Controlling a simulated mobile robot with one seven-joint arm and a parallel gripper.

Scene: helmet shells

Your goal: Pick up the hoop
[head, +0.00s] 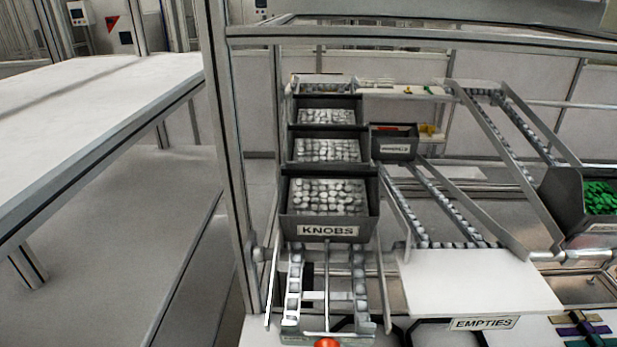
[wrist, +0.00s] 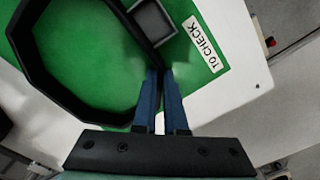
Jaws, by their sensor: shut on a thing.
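The hoop (wrist: 134,36) is a black, many-sided ring in the wrist view, at the left over a green mat (wrist: 75,50). Its upper part runs out of the picture. My gripper (wrist: 160,73) has two blue fingers closed together on the hoop's right side. The fingers hide the part of the rim between them. I cannot tell whether the hoop touches the mat or is just above it. Neither the hoop nor my gripper shows in the head view.
A small grey square tray (wrist: 153,22) lies beside the hoop, near a "TO CHECK" label (wrist: 204,45). The head view shows a rack with KNOBS bins (head: 328,232), a bin of green parts (head: 567,205), an EMPTIES shelf (head: 475,280) and a bare white table (head: 90,110) at left.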

